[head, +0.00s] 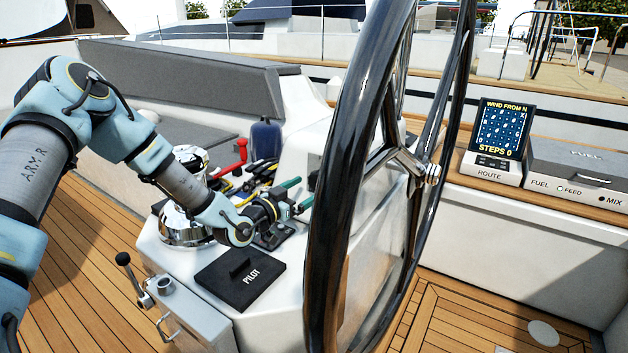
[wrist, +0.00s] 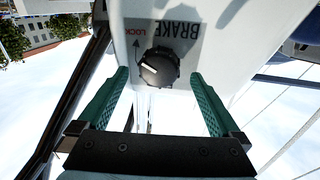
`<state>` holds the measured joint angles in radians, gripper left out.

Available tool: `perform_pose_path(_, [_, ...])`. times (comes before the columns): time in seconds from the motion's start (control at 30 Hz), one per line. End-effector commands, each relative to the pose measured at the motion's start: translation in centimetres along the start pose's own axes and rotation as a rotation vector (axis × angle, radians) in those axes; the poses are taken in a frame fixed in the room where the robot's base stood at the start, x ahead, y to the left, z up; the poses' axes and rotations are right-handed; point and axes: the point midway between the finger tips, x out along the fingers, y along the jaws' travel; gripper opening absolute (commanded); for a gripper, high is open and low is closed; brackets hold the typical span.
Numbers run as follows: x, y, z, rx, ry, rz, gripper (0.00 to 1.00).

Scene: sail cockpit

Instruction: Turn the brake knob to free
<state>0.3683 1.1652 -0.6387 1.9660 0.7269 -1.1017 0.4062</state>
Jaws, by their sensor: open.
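The brake knob (wrist: 160,67) is black and ridged with a white pointer line toward its left side in the wrist view. It sits on a white panel under an upside-down BRAKE label (wrist: 182,25), with red LOCK lettering beside it. A curved arrow is printed near the knob. My gripper (wrist: 159,76) is open, with one green finger on each side of the knob and visible gaps between. In the head view my gripper (head: 298,195) points right toward the steering wheel (head: 335,165). I cannot make out the knob in the head view.
The large black wheel rim stands close to my gripper. The PILOT cover (head: 240,278), a chrome compass housing (head: 185,225) and several coloured levers (head: 240,150) crowd the pedestal. A ROUTE display (head: 503,128) and a FUEL box (head: 580,160) stand at the right.

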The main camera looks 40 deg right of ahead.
Motion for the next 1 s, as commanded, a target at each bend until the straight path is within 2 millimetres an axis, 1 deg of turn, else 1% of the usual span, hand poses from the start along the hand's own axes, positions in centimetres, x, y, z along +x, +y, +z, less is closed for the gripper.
perform_pose_path(0.03, [0.9, 0.1, -0.2, -0.001, 0.0, 0.0, 1.0])
perform_pose_path(0.1, [1.7, 0.0, -0.2, -0.001, 0.0, 0.0, 1.0])
perform_pose_path(0.2, [2.6, 0.0, -0.1, -0.001, 0.0, 0.0, 1.0])
perform_pose_path(0.33, [3.1, 0.1, 0.0, -0.001, -0.001, 0.001, 1.0])
perform_pose_path(0.57, [3.1, 0.0, 0.1, 0.0, -0.002, 0.0, 1.0])
perform_pose_path(0.67, [3.1, 0.0, 0.1, 0.0, -0.002, 0.0, 0.91])
perform_pose_path(1.0, [3.1, 0.0, 0.0, 0.0, -0.002, 0.0, 0.53])
